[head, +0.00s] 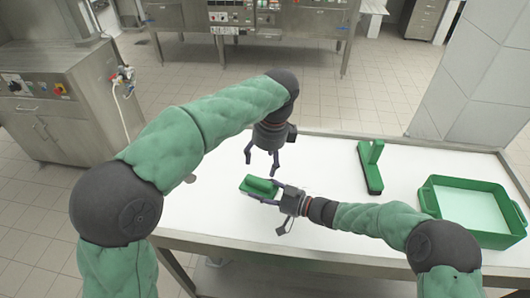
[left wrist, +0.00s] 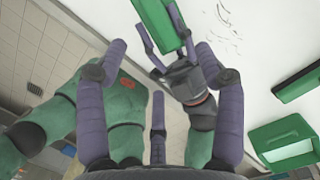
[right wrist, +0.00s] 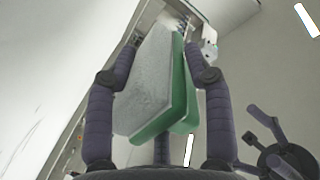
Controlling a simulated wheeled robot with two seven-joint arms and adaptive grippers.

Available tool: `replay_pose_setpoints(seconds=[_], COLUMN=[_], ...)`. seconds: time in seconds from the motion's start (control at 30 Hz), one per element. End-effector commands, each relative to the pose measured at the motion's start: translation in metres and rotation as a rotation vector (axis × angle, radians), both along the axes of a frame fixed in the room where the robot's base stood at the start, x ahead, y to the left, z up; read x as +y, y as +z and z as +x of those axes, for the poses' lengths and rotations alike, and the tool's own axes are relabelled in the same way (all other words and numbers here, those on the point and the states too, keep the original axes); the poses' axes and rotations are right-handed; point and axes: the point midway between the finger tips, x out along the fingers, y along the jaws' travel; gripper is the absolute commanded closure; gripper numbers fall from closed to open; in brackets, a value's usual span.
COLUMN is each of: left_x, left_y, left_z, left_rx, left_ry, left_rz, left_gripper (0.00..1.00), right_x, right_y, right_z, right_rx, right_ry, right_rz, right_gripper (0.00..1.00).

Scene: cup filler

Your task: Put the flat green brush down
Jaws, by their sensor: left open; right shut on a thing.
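The flat green brush (head: 259,186) is in my right gripper (head: 265,193), over the left part of the white table (head: 215,215). In the right wrist view the brush (right wrist: 155,85) shows its pale grey pad and green body between both fingers. I cannot tell whether it touches the table. My left gripper (head: 262,156) is open and empty, just above and behind the brush. In the left wrist view the brush (left wrist: 157,22) shows beyond the open left fingers, with my right gripper on it.
A second green brush with an upright handle (head: 372,160) stands on the table right of centre. A green tray (head: 477,240) with raised walls sits at the right. The tabletop between the held brush and the second brush is clear. Steel machines stand behind.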

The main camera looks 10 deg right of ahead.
Motion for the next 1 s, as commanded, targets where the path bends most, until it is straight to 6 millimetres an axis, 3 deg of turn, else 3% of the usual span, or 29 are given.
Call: replay_pose_setpoints(seconds=[0.3, 0.5, 0.7, 1.0], left_x=[0.008, 0.011, 0.012, 0.012], left_y=[-0.055, -0.081, -0.093, -0.094], left_z=[0.005, 0.007, 0.008, 0.008], left_rx=[0.002, 0.000, 0.000, -0.001], left_ry=[0.003, 0.002, 0.003, 0.003], left_rz=[0.001, 0.001, 0.000, -0.001], left_gripper=[0.31, 0.31, 0.31, 0.31], right_x=[0.000, 0.000, 0.000, 0.000], right_y=[0.000, 0.001, 0.001, 0.000], right_z=[0.000, 0.000, 0.000, 0.000], right_rx=[-0.001, -0.001, -0.001, -0.001], right_ry=[0.000, 0.000, 0.000, 0.000], right_rz=[0.000, 0.000, 0.000, 0.000], right_gripper=[0.98, 0.98, 0.98, 0.98])
